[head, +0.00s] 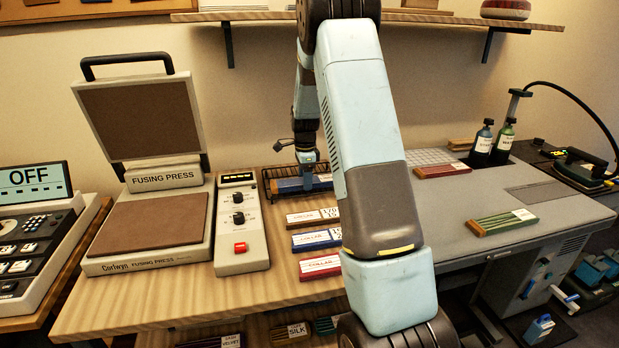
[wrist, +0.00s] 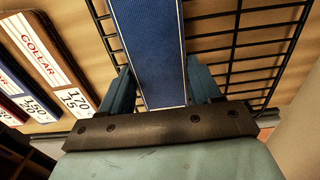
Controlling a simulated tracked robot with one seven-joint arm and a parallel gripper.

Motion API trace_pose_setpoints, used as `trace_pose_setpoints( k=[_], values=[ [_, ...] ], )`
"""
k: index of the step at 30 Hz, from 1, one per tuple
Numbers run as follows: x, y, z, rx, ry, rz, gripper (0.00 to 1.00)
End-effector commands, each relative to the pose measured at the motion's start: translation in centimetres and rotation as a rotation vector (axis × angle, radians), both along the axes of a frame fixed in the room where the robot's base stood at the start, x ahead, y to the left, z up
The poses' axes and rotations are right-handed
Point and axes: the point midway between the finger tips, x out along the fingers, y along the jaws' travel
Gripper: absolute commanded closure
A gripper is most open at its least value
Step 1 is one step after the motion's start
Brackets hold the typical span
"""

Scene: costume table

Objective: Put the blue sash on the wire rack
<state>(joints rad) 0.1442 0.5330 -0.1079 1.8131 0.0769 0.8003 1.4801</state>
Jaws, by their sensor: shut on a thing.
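The blue sash (head: 290,186), a flat blue strip, lies within the outline of the black wire rack (head: 266,186) at the back of the wooden table. In the wrist view the sash (wrist: 150,45) runs lengthwise between the two fingers of my gripper (wrist: 165,88), which is shut on it. The rack's grid (wrist: 238,45) shows beneath and to the right of the sash. In the head view my gripper (head: 307,160) points down at the rack, and my arm hides the rack's right part. I cannot tell whether the sash touches the wires.
Collar pieces lie in front of the rack: a brown one (head: 312,216), a blue one (head: 316,239) and a red one (head: 319,266). The control box (head: 240,222) and fusing press (head: 150,228) stand left. The grey worktop (head: 440,215) is right, beyond my arm.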

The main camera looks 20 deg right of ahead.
Motion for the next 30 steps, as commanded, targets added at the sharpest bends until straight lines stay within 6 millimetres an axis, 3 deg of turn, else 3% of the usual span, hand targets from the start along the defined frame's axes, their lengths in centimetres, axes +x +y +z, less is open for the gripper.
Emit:
trace_pose_setpoints(
  k=[5,6,13,23,30],
  values=[
    [0.0,0.0,-0.2,0.000,0.000,0.000,0.68],
    [0.0,0.0,-0.1,0.000,0.000,0.000,0.33],
    [0.0,0.0,-0.1,0.000,0.000,0.000,0.11],
    [0.0,0.0,0.3,0.000,-0.002,0.000,0.11],
    [0.1,0.0,3.9,-0.001,-0.005,0.001,0.11]
  ],
)
